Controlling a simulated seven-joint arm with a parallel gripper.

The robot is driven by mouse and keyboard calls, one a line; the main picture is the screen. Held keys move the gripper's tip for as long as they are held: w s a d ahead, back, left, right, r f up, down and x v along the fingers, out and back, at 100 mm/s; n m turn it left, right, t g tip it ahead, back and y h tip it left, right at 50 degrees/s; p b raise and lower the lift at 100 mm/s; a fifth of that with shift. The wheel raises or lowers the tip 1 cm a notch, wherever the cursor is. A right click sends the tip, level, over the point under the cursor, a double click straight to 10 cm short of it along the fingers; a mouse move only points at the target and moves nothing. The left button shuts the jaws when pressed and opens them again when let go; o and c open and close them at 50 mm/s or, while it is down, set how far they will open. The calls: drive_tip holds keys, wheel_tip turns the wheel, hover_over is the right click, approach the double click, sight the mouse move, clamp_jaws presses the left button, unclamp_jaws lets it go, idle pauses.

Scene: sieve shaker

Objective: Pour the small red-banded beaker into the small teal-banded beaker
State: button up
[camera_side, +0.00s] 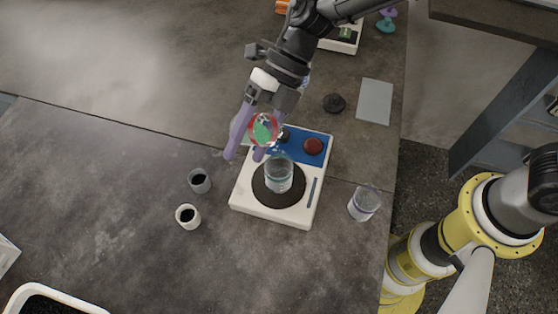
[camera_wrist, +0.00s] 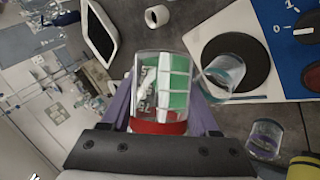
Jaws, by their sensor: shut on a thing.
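The small red-banded beaker (camera_side: 265,130) is clear, with green and white pieces inside. My gripper (camera_side: 244,155) is shut on it and holds it above the back part of the shaker. In the wrist view the red-banded beaker (camera_wrist: 160,92) sits between the purple fingers, its red band nearest my palm. I cannot tell exactly how far it is tilted. The small teal-banded beaker (camera_side: 278,177) stands on the shaker's dark round plate, just in front of the held beaker and apart from it. It also shows in the wrist view (camera_wrist: 224,74), to the right of the held beaker.
The white and blue shaker (camera_side: 240,193) has a red knob (camera_side: 313,146). A purple-banded beaker (camera_side: 364,204) stands to its right. Two small cups (camera_side: 199,181) (camera_side: 188,217) stand to its left. A white tray (camera_side: 42,292) is at the front left.

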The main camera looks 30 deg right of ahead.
drive_tip(key=shift+w+f+n+t+y, duration=0.1)
drive_tip(key=shift+f+n+t+y, duration=0.25)
drive_tip(key=shift+t, duration=0.25)
idle(0.5)
drive_tip(key=shift+r+n+t+y+p, duration=0.3)
drive_tip(key=shift+n+t+y+p, duration=0.05)
drive_tip(key=shift+t+y, duration=0.15)
idle(1.6)
drive_tip(key=shift+f+n+t+y+p, duration=0.35)
drive_tip(key=shift+f+t+p, duration=0.1)
drive_tip(key=shift+t+p, duration=0.2)
idle(2.1)
drive_tip(key=shift+r+n+t+y+p, duration=0.3)
drive_tip(key=shift+n+t+p, duration=0.05)
drive_tip(key=shift+p, duration=0.1)
idle(1.6)
